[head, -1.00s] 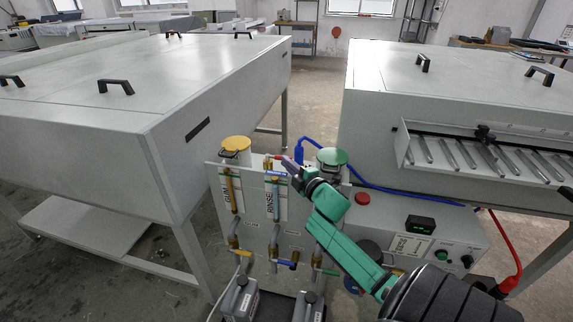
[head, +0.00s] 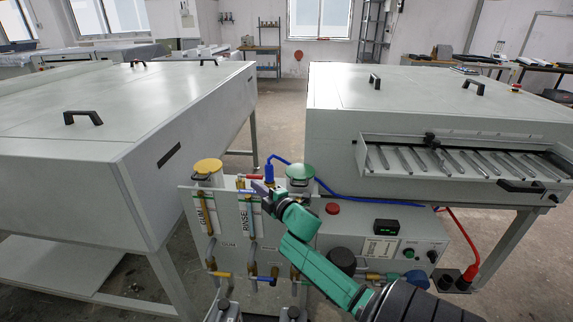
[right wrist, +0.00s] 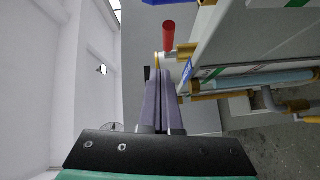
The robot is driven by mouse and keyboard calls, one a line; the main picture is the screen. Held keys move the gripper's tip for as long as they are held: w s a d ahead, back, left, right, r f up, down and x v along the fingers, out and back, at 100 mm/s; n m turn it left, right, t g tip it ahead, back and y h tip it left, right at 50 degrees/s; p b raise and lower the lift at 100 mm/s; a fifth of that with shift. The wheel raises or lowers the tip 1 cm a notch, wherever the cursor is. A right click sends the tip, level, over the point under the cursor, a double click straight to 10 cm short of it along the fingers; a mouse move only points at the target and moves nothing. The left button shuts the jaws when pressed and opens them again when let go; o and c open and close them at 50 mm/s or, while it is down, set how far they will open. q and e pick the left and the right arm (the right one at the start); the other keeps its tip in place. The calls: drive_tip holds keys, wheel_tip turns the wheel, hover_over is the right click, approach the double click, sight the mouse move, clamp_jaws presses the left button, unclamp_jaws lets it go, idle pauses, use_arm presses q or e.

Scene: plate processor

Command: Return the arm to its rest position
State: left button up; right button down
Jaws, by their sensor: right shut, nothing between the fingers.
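My right arm reaches in from the lower right of the head view, and its gripper (head: 262,190) is in front of the panel near the top of the RINSE tube (head: 246,218). In the right wrist view the two grey fingers (right wrist: 160,100) lie together, shut and empty. A red valve handle (right wrist: 168,36) shows just beyond the fingertips in that view; I cannot tell whether they touch it. In the head view the red handle (head: 252,177) is by the gripper's tip. My left gripper is not in view.
The panel carries a GUM tube (head: 206,212), a yellow cap (head: 208,166), a green cap (head: 300,171), a red button (head: 332,208) and several lower valves. Large grey machines stand left (head: 120,110) and right (head: 400,95). A blue hose (head: 370,200) crosses behind my arm.

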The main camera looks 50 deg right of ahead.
drive_tip(key=s+d, duration=0.3)
drive_tip(key=s, duration=0.6)
drive_tip(key=shift+d, duration=0.4)
drive_tip(key=shift+w, duration=0.1)
